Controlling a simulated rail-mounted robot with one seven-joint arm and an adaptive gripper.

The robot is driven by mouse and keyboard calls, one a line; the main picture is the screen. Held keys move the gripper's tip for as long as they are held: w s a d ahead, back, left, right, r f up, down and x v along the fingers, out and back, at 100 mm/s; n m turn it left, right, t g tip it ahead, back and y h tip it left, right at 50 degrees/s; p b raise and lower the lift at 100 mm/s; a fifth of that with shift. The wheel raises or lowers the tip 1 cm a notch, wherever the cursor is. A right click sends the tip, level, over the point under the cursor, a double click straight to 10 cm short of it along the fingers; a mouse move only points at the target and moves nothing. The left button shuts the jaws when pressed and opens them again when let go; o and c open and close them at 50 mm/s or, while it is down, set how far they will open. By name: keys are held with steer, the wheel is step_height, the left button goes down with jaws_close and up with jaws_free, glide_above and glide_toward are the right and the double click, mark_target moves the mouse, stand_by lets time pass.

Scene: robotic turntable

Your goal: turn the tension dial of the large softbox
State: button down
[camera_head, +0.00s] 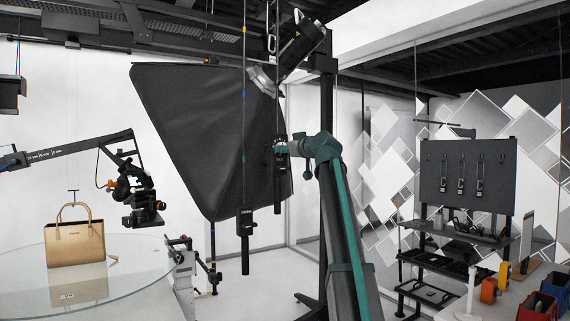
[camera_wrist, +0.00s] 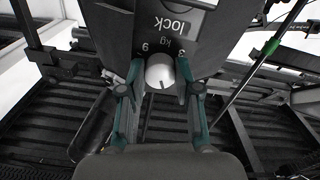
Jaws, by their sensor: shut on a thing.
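The large softbox (camera_head: 205,125) hangs as a big black pyramid left of centre in the head view. In the wrist view the tension dial (camera_wrist: 160,72) is a small pale knob with a dark pointer line pointing down. It sits on a dark housing (camera_wrist: 205,40) marked "lock", "kg" and upside-down digits. My gripper (camera_wrist: 159,88) has one teal finger on each side of the dial and is shut on it. In the head view my gripper (camera_head: 284,147) reaches a black hanging unit (camera_head: 279,165) at the softbox's right edge; the dial cannot be made out there.
A glass turntable (camera_head: 125,270) with a tan handbag (camera_head: 75,237) is at the left, beside a camera on a boom (camera_head: 140,190). Thin poles hang near the softbox. A black stand (camera_head: 327,200) rises close behind my arm. A tool rack (camera_head: 465,180) stands right.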

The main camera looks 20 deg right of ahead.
steer(key=shift+n+b, duration=1.9)
steer(key=shift+b, duration=0.75)
steer(key=c, duration=0.8)
jaws_free()
steer(key=shift+s, duration=0.1)
steer(key=s+d, duration=0.1)
steer(key=s, duration=1)
steer(key=shift+s+d, duration=0.35)
steer(key=shift+s, duration=0.05)
